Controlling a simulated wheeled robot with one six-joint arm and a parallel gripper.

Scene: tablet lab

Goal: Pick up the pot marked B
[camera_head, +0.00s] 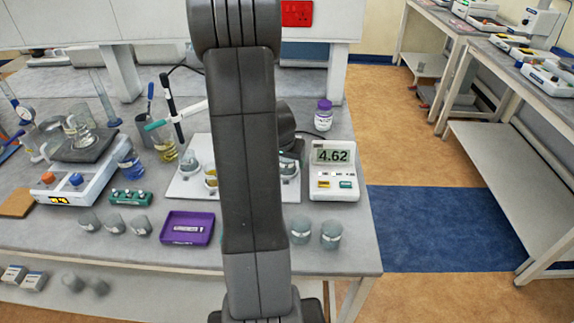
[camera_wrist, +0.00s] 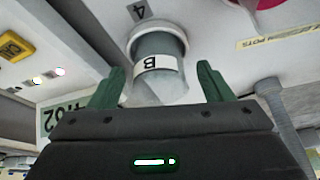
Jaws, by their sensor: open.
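The pot marked B (camera_wrist: 155,68) is a grey, see-through cup with a wider rim and a white label, which reads upside down in the wrist view. It stands on a white board beside a printed 4. My gripper (camera_wrist: 160,84) is open, with one green finger to each side of the pot and a gap on both sides. I cannot tell how far down the fingers reach along it. In the head view my arm hides the gripper. A grey pot (camera_head: 290,169) right of my arm may be the same one, but its letter is not readable.
A meter (camera_head: 334,170) showing 4.62 stands close right of the board (camera_head: 181,189). Other pots (camera_head: 211,178) stand on the board's left part. A purple tray (camera_head: 187,229) and two front pots (camera_head: 331,235) are nearby. A capped bottle (camera_head: 323,115) stands behind.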

